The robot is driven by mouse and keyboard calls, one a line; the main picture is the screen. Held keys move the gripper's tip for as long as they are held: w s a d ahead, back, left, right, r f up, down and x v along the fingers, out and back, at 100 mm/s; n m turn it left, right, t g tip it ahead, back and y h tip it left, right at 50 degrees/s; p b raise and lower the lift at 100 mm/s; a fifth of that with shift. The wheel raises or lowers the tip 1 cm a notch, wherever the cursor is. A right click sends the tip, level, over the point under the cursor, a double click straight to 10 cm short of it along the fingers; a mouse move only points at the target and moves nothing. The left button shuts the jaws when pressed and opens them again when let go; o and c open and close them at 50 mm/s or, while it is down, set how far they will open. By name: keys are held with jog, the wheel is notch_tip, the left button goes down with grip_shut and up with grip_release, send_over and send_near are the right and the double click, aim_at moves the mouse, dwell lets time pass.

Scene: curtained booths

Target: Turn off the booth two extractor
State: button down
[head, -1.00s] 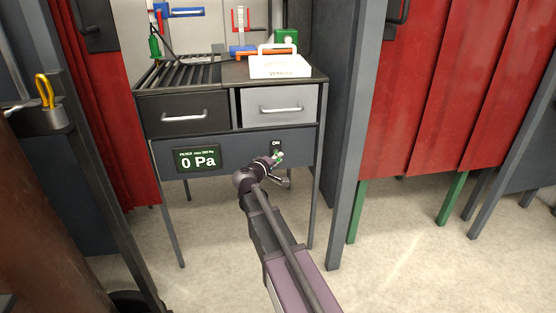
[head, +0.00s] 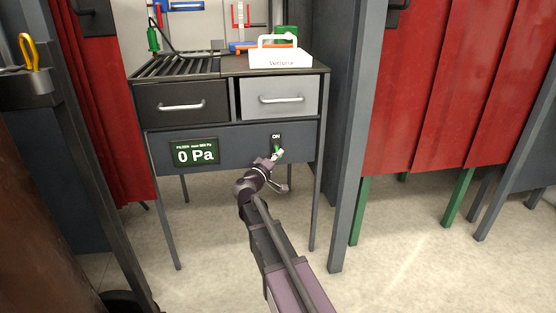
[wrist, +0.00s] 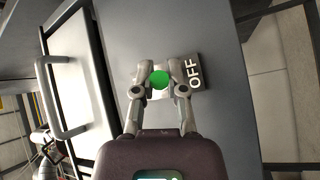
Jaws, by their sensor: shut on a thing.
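The extractor switch (wrist: 160,80) is a small lever with a round green tip on the dark front panel (head: 232,142) of the work bench. My gripper (wrist: 160,86) is shut on the green-tipped lever, with a finger on each side of it. In the head view my gripper (head: 276,154) reaches the panel just below the "ON" label (head: 276,137) and partly hides the lever. An "OFF" label (wrist: 194,74) shows beside the fingers in the wrist view. I cannot tell which way the lever points. The filter display (head: 194,152) on the same panel reads 0 Pa.
Two drawers with handles, one dark (head: 182,104) and one light grey (head: 278,98), sit above the panel. A white carrier box (head: 280,60) stands on the bench top. A grey post (head: 345,170) and red curtain (head: 440,90) stand to the right. Floor is clear below.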

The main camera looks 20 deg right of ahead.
jog(key=c, duration=0.7)
grip_release()
jog(key=shift+r+p, duration=0.15)
jog(key=shift+p, duration=0.3)
